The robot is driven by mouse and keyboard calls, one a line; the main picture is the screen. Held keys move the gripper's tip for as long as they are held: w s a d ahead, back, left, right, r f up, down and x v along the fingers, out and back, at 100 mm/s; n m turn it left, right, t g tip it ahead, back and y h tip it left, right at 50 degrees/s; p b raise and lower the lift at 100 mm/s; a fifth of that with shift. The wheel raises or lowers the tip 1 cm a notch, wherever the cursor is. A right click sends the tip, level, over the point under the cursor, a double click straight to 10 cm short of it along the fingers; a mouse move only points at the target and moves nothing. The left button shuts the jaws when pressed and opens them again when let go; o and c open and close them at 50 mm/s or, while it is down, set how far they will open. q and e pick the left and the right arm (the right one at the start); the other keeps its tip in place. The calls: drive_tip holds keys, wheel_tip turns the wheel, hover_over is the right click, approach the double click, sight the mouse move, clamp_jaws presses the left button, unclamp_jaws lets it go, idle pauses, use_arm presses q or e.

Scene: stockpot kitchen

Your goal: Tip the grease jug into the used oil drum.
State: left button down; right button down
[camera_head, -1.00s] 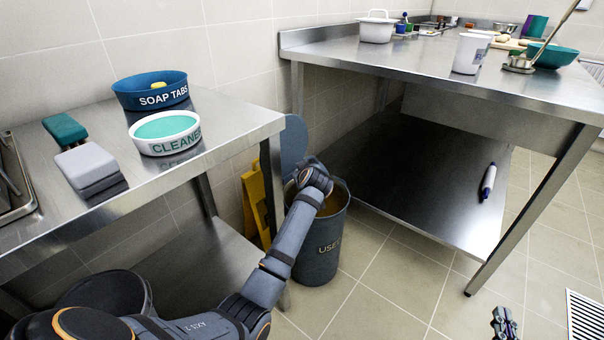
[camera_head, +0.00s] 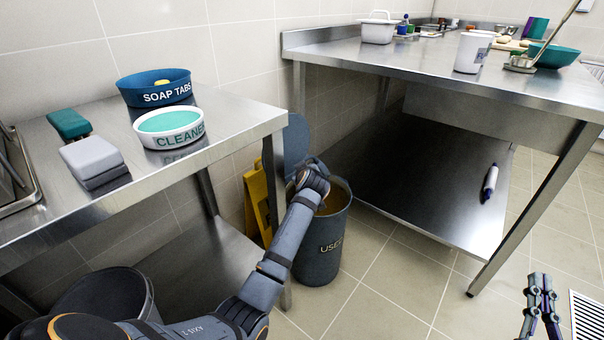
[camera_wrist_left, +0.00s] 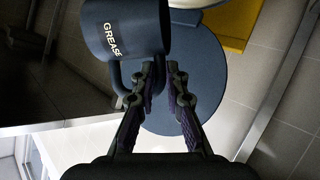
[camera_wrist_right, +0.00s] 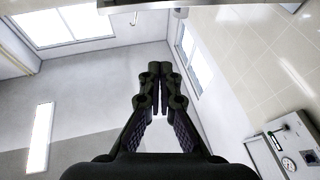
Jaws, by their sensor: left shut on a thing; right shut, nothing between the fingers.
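The used oil drum (camera_head: 318,262) stands on the floor between the two tables, open at the top, with brownish content visible inside. My left arm reaches over its mouth; the left gripper's fingers are hidden in the head view. In the left wrist view the left gripper (camera_wrist_left: 162,70) is shut on the handle of the dark blue grease jug (camera_wrist_left: 120,30). The jug's mouth is out of view, so I cannot tell whether anything flows out. The drum's round blue lid (camera_wrist_left: 190,100) shows beyond the fingers. My right gripper (camera_head: 541,278) is shut and empty at the lower right.
A yellow floor sign (camera_head: 257,205) stands beside the drum. The left table (camera_head: 235,125) carries the soap tabs bowl (camera_head: 155,97) and the cleaner bowl (camera_head: 168,142). The right steel table (camera_head: 390,62) has a low shelf. A floor drain (camera_head: 588,318) lies at far right.

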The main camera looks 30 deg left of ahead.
drive_tip(key=s+r+n+t+y+b, duration=0.1)
drive_tip(key=s+r+t, duration=0.3)
drive_tip(key=r, duration=0.5)
drive_tip(key=shift+s+a+r+t+y, duration=0.35)
drive_tip(key=shift+s+t+y, duration=0.05)
drive_tip(key=shift+s+y, duration=0.2)
idle(2.1)
